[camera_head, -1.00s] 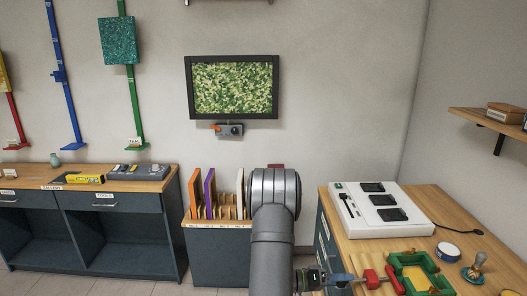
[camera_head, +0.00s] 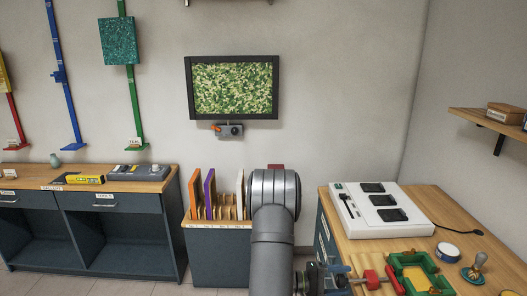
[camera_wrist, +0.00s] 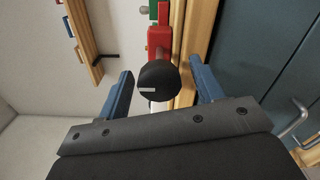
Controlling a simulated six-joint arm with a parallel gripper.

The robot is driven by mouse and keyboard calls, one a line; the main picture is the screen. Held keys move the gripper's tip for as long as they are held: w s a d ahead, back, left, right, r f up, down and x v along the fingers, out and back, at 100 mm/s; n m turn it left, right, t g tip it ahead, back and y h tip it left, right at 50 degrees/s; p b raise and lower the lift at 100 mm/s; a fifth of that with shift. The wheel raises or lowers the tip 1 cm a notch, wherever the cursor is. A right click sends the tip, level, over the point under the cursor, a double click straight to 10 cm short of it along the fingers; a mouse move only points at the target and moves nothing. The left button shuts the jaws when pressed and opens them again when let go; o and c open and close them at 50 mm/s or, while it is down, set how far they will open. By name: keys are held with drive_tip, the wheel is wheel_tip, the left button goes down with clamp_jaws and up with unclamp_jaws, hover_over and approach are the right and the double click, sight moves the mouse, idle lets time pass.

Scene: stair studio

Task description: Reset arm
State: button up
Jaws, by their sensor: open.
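My gripper (camera_head: 344,276) is at the lower right in the head view, beside the front edge of the right wooden counter (camera_head: 343,219). In the wrist view its two blue fingers (camera_wrist: 160,88) are spread apart. A red clamp with a round black knob (camera_wrist: 158,81) shows between and beyond the fingers, and nothing is seen gripped. In the head view the red clamp (camera_head: 372,279) sits on the counter beside a green and yellow frame (camera_head: 421,257). Whether a finger touches the knob cannot be told.
A white device with black pads (camera_head: 375,230) stands on the right counter. A roll of tape (camera_head: 448,252) and a small knobbed tool (camera_head: 476,267) lie to its right. A bin with upright panels (camera_head: 218,272) stands behind my arm. A wall shelf (camera_head: 490,124) is at right.

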drive_tip(key=shift+n, duration=2.2)
drive_tip(key=shift+m, duration=0.3)
drive_tip(key=m, duration=0.4)
drive_tip(key=shift+r+m, duration=0.1)
drive_tip(key=shift+m, duration=2.6)
